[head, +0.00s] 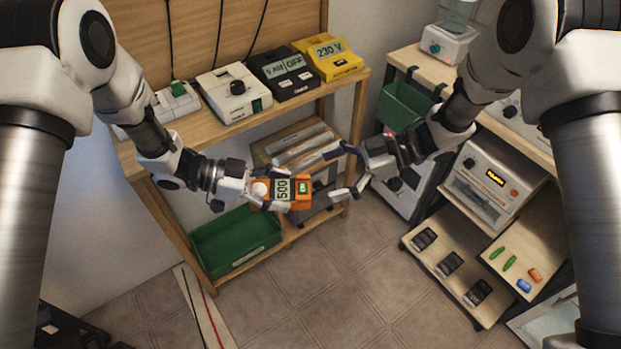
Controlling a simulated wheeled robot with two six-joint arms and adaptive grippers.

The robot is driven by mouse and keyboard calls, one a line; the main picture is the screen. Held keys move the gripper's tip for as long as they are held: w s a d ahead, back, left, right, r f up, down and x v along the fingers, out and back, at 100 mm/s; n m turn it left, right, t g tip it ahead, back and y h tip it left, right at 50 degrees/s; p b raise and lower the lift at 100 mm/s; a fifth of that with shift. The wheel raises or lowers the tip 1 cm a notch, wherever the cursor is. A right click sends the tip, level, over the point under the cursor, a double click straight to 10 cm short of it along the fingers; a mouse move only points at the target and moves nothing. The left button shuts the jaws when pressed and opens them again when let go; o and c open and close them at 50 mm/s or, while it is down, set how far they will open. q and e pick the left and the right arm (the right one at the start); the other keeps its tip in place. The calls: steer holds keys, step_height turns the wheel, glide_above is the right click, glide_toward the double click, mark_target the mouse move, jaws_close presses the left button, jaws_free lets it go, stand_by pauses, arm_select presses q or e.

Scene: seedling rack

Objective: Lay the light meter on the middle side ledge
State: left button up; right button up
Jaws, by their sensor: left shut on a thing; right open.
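An orange meter (301,191) with a grey display reading 500 and a green patch hangs in the air at the middle of the head view; I take it for the light meter. My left gripper (284,188) is shut on it from the left, and its fingers hide part of the body. My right gripper (343,172) is open and empty just right of the meter, apart from it. A wooden side ledge (541,236) juts from the rack at the right and holds small green, orange and blue pieces. I cannot tell which ledge is the middle one.
A wooden bench (195,118) at the back left holds several devices. A green bin (236,243) sits on its lower shelf. On the right rack, a low shelf (435,258) carries dark packets, and a white device (491,183) stands above. The tiled floor between is clear.

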mark_target(291, 188)
steer(key=x, duration=0.6)
steer(key=shift+a+f, duration=0.1)
steer(key=c, duration=1.4)
arm_select(q)
steer(key=o, duration=1.4)
arm_select(e)
steer(key=shift+c, duration=0.2)
arm_select(q)
steer(key=shift+o, duration=0.2)
